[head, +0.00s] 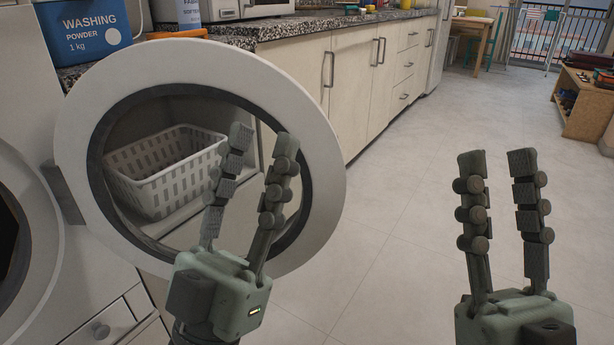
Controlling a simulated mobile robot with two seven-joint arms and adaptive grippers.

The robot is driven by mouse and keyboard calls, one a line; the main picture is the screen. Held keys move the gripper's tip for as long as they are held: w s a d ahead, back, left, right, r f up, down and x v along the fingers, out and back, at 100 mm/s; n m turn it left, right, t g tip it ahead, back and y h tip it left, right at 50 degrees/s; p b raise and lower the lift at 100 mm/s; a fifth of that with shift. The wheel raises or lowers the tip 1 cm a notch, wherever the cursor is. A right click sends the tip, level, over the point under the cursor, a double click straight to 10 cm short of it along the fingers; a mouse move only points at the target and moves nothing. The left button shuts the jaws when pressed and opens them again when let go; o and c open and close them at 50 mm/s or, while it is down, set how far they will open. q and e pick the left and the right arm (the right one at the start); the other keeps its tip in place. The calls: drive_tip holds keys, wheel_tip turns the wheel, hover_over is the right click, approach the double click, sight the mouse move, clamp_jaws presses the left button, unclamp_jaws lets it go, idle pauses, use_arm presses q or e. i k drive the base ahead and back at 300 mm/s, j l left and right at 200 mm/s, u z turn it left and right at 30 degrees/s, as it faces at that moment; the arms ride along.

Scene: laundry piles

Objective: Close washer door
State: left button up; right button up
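The washer door (312,120) is a round white ring with a dark inner rim and see-through glass. It stands open, swung out from the white washer (85,230) at the left, with its hinge (64,192) on the door's left side. My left gripper (264,148) is in front of the door's right half, fingers up and apart, with nothing between them. I cannot tell whether it touches the door. My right gripper (497,165) is open and empty over the floor to the right, clear of the door. Part of the washer's dark opening (8,240) shows at the left edge.
A white basket (160,170) shows through the door glass. A blue washing powder box (84,28) sits above the washer. Cabinets (350,85) under a dark counter run back behind the door. The tiled floor (400,200) at the right is clear. A wooden shelf (582,105) stands far right.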

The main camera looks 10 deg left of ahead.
sight(132, 75)
drive_tip(key=i+l+z, duration=0.3)
drive_tip(key=i+z, duration=0.2)
drive_tip(key=i+l+z, duration=0.1)
drive_tip(key=i+z, duration=0.4)
drive_tip(key=i, duration=1.6)
drive_tip(key=i+u, duration=0.2)
drive_tip(key=u, duration=0.25)
drive_tip(key=i+l+u, duration=0.1)
drive_tip(key=u, duration=0.35)
drive_tip(key=i+l+u, duration=0.15)
drive_tip(key=u, duration=0.3)
drive_tip(key=i+u, duration=0.1)
drive_tip(key=u, duration=2.15)
drive_tip(key=i+j+u, duration=0.1)
drive_tip(key=u, duration=0.65)
drive_tip(key=i+u, duration=0.1)
drive_tip(key=u, duration=0.3)
drive_tip(key=i, duration=0.75)
drive_tip(key=k+j+u, duration=0.1)
drive_tip(key=u, duration=0.15)
